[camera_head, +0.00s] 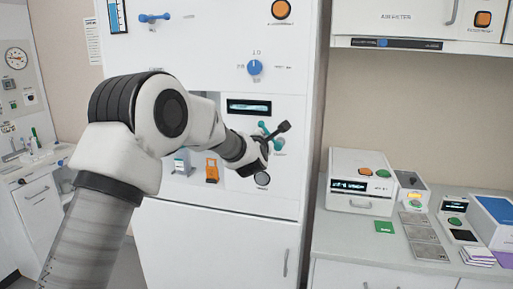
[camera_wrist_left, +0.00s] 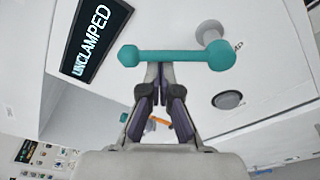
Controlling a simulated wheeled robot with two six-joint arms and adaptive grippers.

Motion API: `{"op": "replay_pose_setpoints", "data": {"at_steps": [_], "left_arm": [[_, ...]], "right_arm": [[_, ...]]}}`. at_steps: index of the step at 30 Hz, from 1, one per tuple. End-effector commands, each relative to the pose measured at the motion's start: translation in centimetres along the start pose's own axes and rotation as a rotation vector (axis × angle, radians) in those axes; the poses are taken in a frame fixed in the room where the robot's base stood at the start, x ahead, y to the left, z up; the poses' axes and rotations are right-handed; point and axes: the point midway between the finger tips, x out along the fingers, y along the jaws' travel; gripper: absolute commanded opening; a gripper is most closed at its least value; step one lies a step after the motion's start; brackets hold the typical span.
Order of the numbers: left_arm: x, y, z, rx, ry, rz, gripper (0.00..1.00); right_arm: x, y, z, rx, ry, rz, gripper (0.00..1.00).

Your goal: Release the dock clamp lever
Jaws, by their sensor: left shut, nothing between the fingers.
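The teal clamp lever (camera_wrist_left: 175,57) is a bar with a round knob at each end, lying across the wrist view and joined to a grey hub at its right end. In the head view the lever (camera_head: 278,145) is partly hidden behind my left gripper (camera_head: 283,128). In the wrist view my left gripper (camera_wrist_left: 159,68) is shut and empty, with its fingertips at the bar; whether they touch cannot be told. The display (camera_wrist_left: 97,38) beside the lever reads "UNCLAMPED"; it also shows in the head view (camera_head: 249,106). My right gripper is not in view.
A blue knob (camera_head: 255,67) is above the display. A grey round button (camera_wrist_left: 228,100) is near the lever. An orange part (camera_head: 211,170) is low on the panel, left of my gripper. A counter (camera_head: 345,232) with several devices stands at the right.

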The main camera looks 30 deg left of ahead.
Motion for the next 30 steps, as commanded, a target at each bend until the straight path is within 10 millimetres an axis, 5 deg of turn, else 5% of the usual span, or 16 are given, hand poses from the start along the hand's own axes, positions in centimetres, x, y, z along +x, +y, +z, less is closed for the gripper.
{"op": "replay_pose_setpoints", "data": {"at_steps": [18, 30], "left_arm": [[-0.4, 0.0, 3.0, 0.528, -0.002, 0.076, 0.0], [-0.6, -0.1, 3.8, 0.545, 0.0, 0.077, 0.0]], "right_arm": [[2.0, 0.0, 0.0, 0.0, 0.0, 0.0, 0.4], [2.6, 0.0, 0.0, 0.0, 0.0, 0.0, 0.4]]}}
